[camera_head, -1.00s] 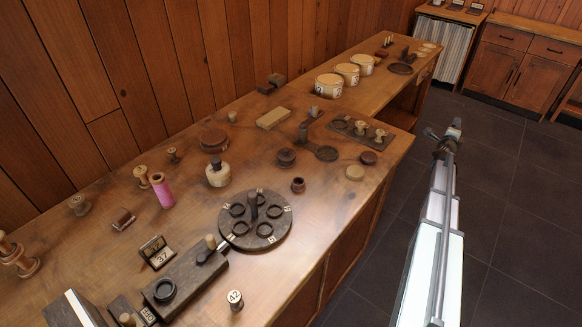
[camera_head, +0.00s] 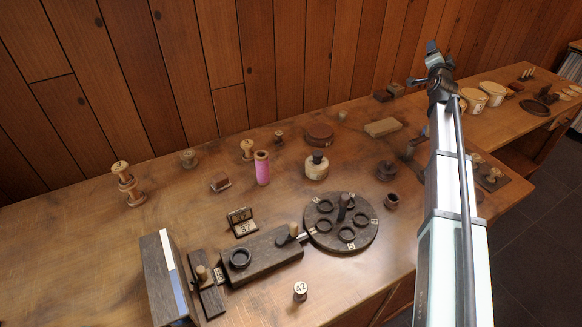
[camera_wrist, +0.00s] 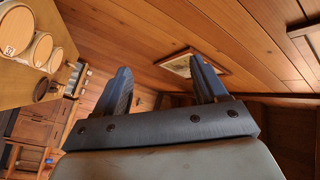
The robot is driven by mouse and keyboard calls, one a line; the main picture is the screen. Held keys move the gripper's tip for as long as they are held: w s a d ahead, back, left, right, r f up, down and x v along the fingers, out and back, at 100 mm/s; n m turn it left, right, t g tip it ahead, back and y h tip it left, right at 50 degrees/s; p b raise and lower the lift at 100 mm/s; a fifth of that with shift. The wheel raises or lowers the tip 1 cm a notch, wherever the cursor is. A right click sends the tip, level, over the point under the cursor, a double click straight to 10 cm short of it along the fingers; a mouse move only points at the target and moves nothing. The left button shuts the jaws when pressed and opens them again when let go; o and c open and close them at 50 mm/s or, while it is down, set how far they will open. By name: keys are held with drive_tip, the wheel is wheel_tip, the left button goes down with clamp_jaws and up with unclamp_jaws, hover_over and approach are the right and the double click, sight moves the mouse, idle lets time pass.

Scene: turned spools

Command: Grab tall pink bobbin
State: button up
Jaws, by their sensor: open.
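My gripper (camera_head: 432,48) is raised high at the upper right of the head view, well apart from the bobbin. In the wrist view my gripper (camera_wrist: 160,88) shows two dark fingers spread wide with nothing between them. The bobbin is not in the wrist view.
A dark round holder (camera_head: 322,238) is in front. My arm hides part of the right bench.

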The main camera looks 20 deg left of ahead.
drive_tip(key=s+a+f+n+g+y, duration=0.2)
drive_tip(key=s+a+n+g, duration=0.25)
drive_tip(key=a, duration=0.65)
drive_tip(key=s+a+f+n+g+y, duration=0.1)
drive_tip(key=s+a+f+n+g, duration=0.35)
drive_tip(key=a, duration=0.75)
drive_tip(key=s+a+f+n+g+y, duration=0.1)
drive_tip(key=s+a+n+g+y, duration=0.1)
drive_tip(key=s+a+n, duration=0.7)
drive_tip(key=n+g+h, duration=0.5)
drive_tip(key=n+g, duration=0.2)
drive_tip(key=g, duration=0.1)
hover_over(263, 165)
drive_tip(key=w, duration=0.1)
drive_tip(key=shift+w+a+f, duration=0.1)
drive_tip(key=shift+a+f, duration=0.05)
drive_tip(key=shift+f, duration=2.15)
drive_tip(key=shift+w+a+f, duration=0.1)
drive_tip(key=shift+w+f, duration=0.05)
drive_tip(key=shift+f, duration=2.2)
drive_tip(key=shift+w+a+f, duration=0.1)
drive_tip(key=shift+a+f, duration=0.05)
drive_tip(key=shift+f, duration=2.15)
drive_tip(key=shift+c, duration=0.5)
drive_tip(key=c, duration=1.1)
